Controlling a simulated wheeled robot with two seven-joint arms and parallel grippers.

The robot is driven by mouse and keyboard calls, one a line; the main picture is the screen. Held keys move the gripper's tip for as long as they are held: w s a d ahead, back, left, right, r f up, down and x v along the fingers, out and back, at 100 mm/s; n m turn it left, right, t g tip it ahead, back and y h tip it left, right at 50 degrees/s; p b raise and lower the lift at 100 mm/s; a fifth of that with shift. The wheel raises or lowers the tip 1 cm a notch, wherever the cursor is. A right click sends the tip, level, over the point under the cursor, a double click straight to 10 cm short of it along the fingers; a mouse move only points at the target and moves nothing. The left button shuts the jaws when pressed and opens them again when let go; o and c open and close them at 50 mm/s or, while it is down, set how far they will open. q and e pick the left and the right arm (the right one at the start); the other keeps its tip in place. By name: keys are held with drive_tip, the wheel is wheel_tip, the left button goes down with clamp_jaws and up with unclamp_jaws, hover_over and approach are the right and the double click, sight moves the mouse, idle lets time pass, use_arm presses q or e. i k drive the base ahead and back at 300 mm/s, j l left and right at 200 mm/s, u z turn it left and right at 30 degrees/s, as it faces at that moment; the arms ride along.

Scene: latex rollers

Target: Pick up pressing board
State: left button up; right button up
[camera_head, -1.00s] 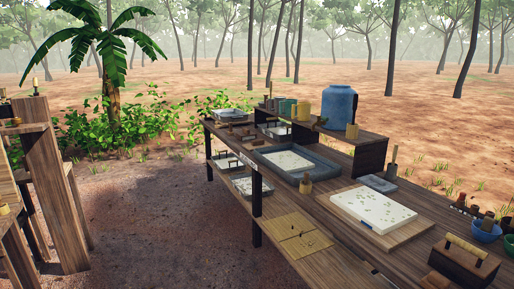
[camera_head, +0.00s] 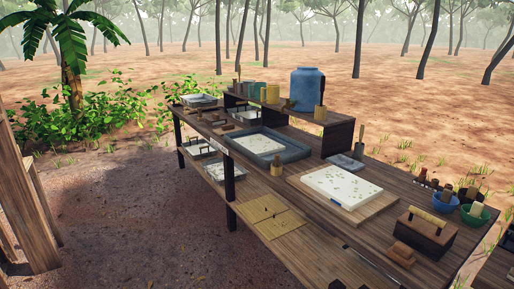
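A dark wooden block with a pale bar handle on top (camera_head: 426,230), which looks like the pressing board, sits on the near right part of the long wooden table (camera_head: 312,250). Its handle side faces up and nothing covers it. A white slab with small specks (camera_head: 341,187) lies on a flat light wooden board (camera_head: 372,210) to its left; I cannot rule out that this flat board is the one named. Neither of my grippers shows in the head view.
A small brown block (camera_head: 401,253) lies just in front of the handled block. Blue (camera_head: 446,202) and green (camera_head: 475,214) bowls stand behind it. A grey tray (camera_head: 290,150), yellow mat (camera_head: 266,217) and raised shelf with a blue barrel (camera_head: 307,90) are farther left. Open ground lies before the table.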

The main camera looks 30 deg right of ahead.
sight(226, 128)
drive_tip(key=i+z, duration=0.15)
drive_tip(key=i, duration=2.7)
drive_tip(key=i+z, duration=0.1)
drive_tip(key=i, duration=0.4)
drive_tip(key=i+j+z, duration=0.1)
drive_tip(key=i, duration=0.4)
drive_tip(key=i+j+z, duration=0.1)
drive_tip(key=i, duration=0.4)
drive_tip(key=i+j+z, duration=0.1)
drive_tip(key=i, duration=0.4)
